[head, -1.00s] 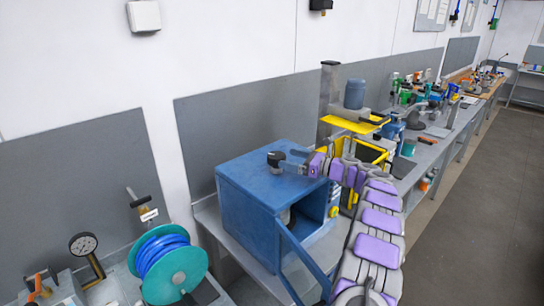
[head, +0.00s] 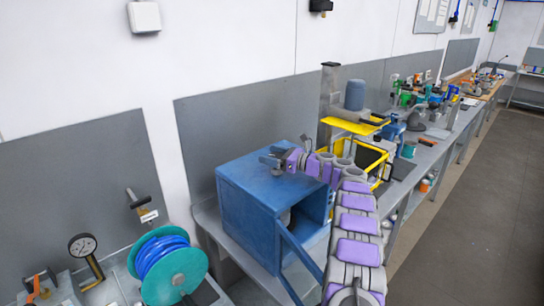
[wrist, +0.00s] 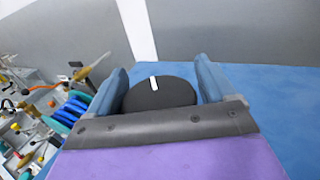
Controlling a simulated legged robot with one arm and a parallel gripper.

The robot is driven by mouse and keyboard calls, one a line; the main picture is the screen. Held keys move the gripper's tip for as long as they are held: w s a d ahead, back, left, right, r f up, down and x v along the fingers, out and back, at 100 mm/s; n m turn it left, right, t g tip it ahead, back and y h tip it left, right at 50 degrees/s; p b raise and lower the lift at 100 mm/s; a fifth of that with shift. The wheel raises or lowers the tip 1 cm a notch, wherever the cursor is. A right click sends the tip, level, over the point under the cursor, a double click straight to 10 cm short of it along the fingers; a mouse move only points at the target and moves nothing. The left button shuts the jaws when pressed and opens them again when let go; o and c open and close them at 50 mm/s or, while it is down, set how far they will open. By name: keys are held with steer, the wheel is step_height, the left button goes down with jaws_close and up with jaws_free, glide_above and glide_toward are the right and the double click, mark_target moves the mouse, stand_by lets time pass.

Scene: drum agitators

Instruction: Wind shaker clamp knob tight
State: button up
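The shaker clamp knob (wrist: 158,97) is round and black with a white pointer mark in the wrist view. Its near part is hidden behind the dark edge of my gripper. My gripper (wrist: 162,68) has its two blue-grey fingers spread wide, one on each side of the knob. The fingers look open, with narrow gaps to the knob; touch is hard to judge. In the head view my gripper (head: 268,159) is over the top of the blue shaker box (head: 245,215). The knob cannot be made out clearly there.
The box's blue door (head: 302,262) hangs open at the front. A teal reel with blue hose (head: 172,268) and a dial gauge (head: 83,246) stand on the bench at left. A yellow frame (head: 352,126) with a blue-grey container (head: 355,95) stands behind to the right.

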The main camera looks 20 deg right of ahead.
steer(key=c, duration=0.7)
